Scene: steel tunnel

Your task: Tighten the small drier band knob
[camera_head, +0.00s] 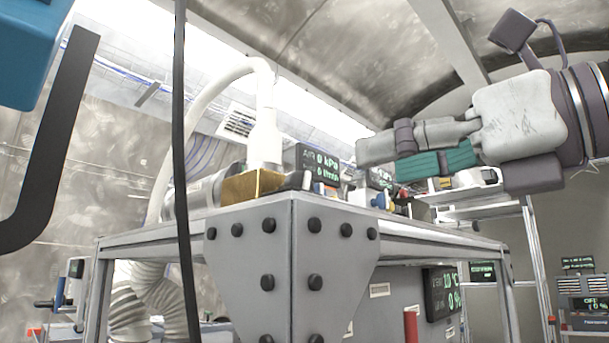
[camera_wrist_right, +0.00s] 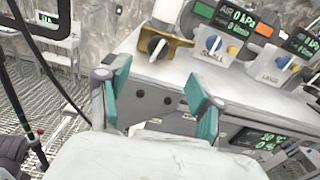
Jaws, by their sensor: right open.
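My right gripper (camera_head: 394,160) is open and empty, reaching in from the right above the bench top in the head view. In the right wrist view its two teal-padded fingers (camera_wrist_right: 160,98) are spread apart, with the bench front between and beyond them. Past the fingertips are two white blocks with blue-and-white knobs. The left knob (camera_wrist_right: 212,43) has a label that seems to read SMALL, and the right knob (camera_wrist_right: 265,62) one that seems to read LARGE. Neither is touched. In the head view a blue knob (camera_head: 379,200) shows below the gripper; I cannot tell which. My left gripper is not in view.
A gold block (camera_wrist_right: 176,50) with a dark-and-white knob stands left of the white blocks. Displays (camera_wrist_right: 235,20) stand behind. The grey bench frame (camera_head: 262,240) has a bolted corner. A white hose (camera_head: 215,82) and a black cable (camera_head: 180,130) stand at the left.

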